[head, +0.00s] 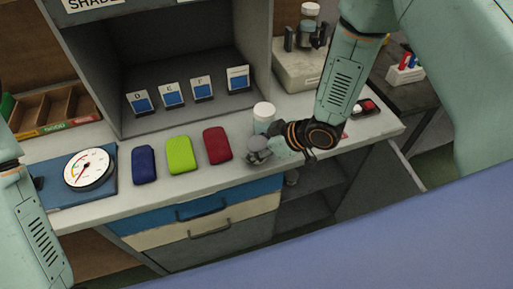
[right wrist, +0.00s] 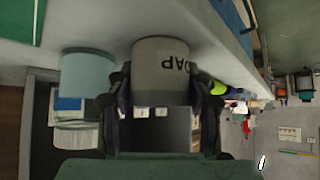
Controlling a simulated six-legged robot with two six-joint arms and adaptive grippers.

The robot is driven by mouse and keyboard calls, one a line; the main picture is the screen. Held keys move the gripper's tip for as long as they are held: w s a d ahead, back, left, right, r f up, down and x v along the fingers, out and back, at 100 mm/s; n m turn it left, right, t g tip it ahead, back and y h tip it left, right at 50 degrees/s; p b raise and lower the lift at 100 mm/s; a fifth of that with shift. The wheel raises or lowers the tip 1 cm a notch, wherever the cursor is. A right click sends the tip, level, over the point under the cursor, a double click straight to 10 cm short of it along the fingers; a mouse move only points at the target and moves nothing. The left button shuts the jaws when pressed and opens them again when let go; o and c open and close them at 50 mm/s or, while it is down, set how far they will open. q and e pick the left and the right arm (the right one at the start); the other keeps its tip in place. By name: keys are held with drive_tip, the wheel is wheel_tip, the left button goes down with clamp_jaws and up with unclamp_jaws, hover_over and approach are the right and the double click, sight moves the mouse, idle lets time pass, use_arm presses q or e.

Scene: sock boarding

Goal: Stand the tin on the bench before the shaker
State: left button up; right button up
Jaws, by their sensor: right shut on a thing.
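My right gripper (head: 272,150) is shut on a grey tin (head: 256,158) near the front edge of the bench (head: 304,103). In the right wrist view the tin (right wrist: 160,75) sits between both fingers, upside down in the picture, with dark letters on its side. I cannot tell whether its base touches the bench. A machine that looks like the shaker (head: 303,62), with a pale base and a jar on top, stands at the back right of the bench, beyond my right arm. My left gripper is out of the head view.
A pale teal canister with a white lid (head: 264,112) stands just behind the tin. Blue (head: 144,165), green (head: 179,155) and red (head: 217,146) pads lie to the left, beside a dial gauge (head: 89,169). A small red-and-black object (head: 367,107) lies at right.

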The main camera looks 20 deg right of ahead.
drive_tip(key=shift+a, duration=0.1)
drive_tip(key=shift+c, duration=0.6)
drive_tip(key=shift+w+a, duration=0.15)
drive_tip(key=shift+a, duration=0.05)
drive_tip(key=shift+r, duration=0.1)
